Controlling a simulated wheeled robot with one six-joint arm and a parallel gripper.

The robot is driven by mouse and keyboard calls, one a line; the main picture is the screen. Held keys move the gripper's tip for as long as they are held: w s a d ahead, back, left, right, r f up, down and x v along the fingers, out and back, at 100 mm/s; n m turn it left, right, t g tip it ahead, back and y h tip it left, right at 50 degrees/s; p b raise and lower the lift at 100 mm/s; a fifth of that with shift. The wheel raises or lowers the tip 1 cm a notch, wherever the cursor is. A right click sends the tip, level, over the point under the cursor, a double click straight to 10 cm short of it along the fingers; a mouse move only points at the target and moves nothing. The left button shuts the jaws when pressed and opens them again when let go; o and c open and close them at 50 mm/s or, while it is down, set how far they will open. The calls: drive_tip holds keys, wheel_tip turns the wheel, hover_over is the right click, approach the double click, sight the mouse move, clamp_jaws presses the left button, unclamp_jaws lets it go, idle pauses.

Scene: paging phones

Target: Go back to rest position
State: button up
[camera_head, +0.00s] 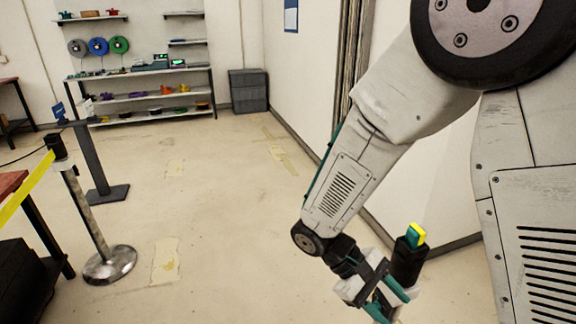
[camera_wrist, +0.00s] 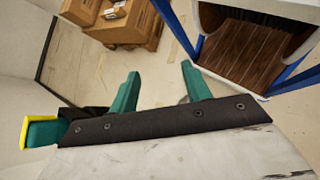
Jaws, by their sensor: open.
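My gripper (camera_wrist: 160,88) shows in the wrist view with its two green fingers spread apart and nothing between them. In the head view my gripper (camera_head: 384,303) hangs at the bottom right, low over the bare floor, partly cut off by the lower picture edge. My arm comes down to it from the upper right. No phone can be made out in either view.
A shelf unit (camera_head: 140,97) with coloured items stands at the back wall, beside a grey cabinet (camera_head: 248,91). A barrier post (camera_head: 88,220) with yellow tape stands at left. The wrist view shows cardboard boxes (camera_wrist: 128,24) and a blue-framed wooden piece (camera_wrist: 240,60). The middle floor is clear.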

drive_tip(key=s+d+r+m+t+y, duration=0.3)
drive_tip(key=s+r+y, duration=0.1)
drive_tip(key=r, duration=0.6)
drive_tip(key=s+d+r+m+t+y, duration=0.3)
drive_tip(key=s+r+m+t+y, duration=0.1)
drive_tip(key=r, duration=0.6)
drive_tip(key=shift+s+d+y, duration=0.4)
drive_tip(key=shift+s+y, duration=0.2)
drive_tip(key=shift+s, duration=0.35)
